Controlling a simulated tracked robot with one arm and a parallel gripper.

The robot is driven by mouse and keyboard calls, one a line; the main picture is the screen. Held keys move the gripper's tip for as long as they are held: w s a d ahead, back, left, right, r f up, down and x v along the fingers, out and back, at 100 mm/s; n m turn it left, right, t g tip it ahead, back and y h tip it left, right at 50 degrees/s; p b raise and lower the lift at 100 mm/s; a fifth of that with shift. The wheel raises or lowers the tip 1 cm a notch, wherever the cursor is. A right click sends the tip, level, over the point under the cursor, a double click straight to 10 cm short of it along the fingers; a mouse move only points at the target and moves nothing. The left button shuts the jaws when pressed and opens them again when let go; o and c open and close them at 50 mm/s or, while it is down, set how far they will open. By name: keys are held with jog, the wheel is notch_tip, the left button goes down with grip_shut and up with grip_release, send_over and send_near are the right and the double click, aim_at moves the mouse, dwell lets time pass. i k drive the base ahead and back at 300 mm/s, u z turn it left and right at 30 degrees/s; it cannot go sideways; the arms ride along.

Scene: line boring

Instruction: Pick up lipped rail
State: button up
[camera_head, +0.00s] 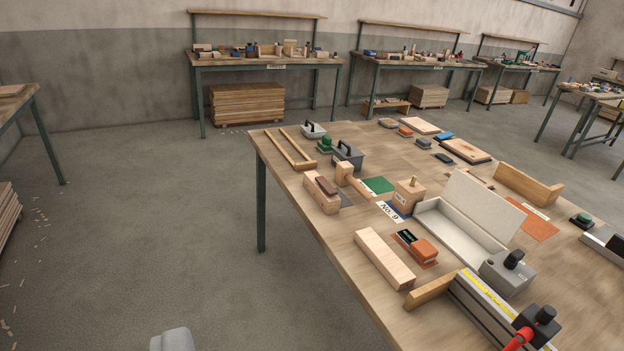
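I cannot tell for certain which wooden piece is the lipped rail. One candidate is a long pale wooden piece (294,150) at the table's far left corner, with two parallel strips and a crosspiece at its near end. Another is a wooden bar (522,184) with a raised end at the right, beside an orange mat. Both lie on the workbench (335,240). A light grey rounded part (172,340), apparently of my gripper, shows at the bottom edge, over the floor and well apart from the bench. Its fingers are not visible.
The bench also holds an open white box (460,237), a plain wooden block (384,258), a grey clamped profile (490,306) at the front, and several small blocks and tools. Open floor (150,230) lies left of it. Other benches (265,62) stand along the wall.

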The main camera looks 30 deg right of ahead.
aim_at(330, 205)
jog(key=u, duration=0.05)
jog(key=i, duration=3.55)
jog(key=z, duration=1.85)
